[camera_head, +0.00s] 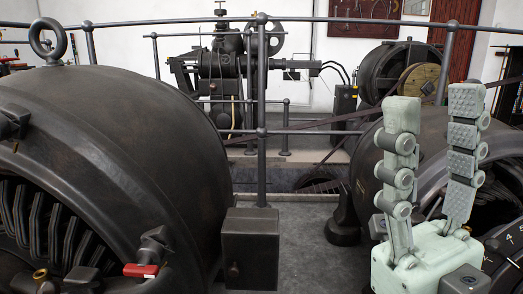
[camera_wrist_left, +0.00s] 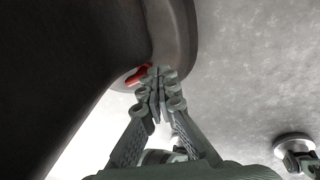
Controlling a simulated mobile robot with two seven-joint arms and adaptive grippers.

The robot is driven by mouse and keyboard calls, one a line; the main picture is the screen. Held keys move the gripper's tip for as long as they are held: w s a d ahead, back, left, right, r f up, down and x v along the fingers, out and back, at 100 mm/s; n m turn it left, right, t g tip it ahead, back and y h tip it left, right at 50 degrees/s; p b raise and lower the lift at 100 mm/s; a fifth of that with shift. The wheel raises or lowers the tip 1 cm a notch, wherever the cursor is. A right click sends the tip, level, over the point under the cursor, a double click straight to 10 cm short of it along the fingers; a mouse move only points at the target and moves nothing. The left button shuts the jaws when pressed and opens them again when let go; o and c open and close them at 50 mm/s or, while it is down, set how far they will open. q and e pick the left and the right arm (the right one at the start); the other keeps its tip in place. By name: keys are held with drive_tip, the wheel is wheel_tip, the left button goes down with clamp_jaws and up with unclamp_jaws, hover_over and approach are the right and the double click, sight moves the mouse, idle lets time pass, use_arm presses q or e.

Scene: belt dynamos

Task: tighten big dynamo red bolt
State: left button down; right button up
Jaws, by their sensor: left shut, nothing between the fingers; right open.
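The big dynamo (camera_head: 130,130) is the large dark rounded machine filling the left of the head view. A red bolt (camera_head: 141,270) sits low on its right side, at the end of a dark fitting. In the left wrist view, a red piece (camera_wrist_left: 137,75) that looks like this bolt shows just left of my left gripper's tips (camera_wrist_left: 160,73). The left gripper is shut and empty; I cannot tell if it touches the red piece. It does not show in the head view. My right gripper (camera_head: 435,105) is open and empty, pointing up, at the right.
A dark box (camera_head: 250,248) stands right of the big dynamo. A metal railing (camera_head: 262,130) crosses the middle. Another dark machine (camera_head: 365,170) is behind my right gripper. Grey floor (camera_head: 325,255) between the machines is clear.

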use_arm(q)
drive_tip(key=shift+s+a+p, duration=0.1)
drive_tip(key=shift+a+p, duration=0.2)
drive_tip(key=shift+a, duration=0.25)
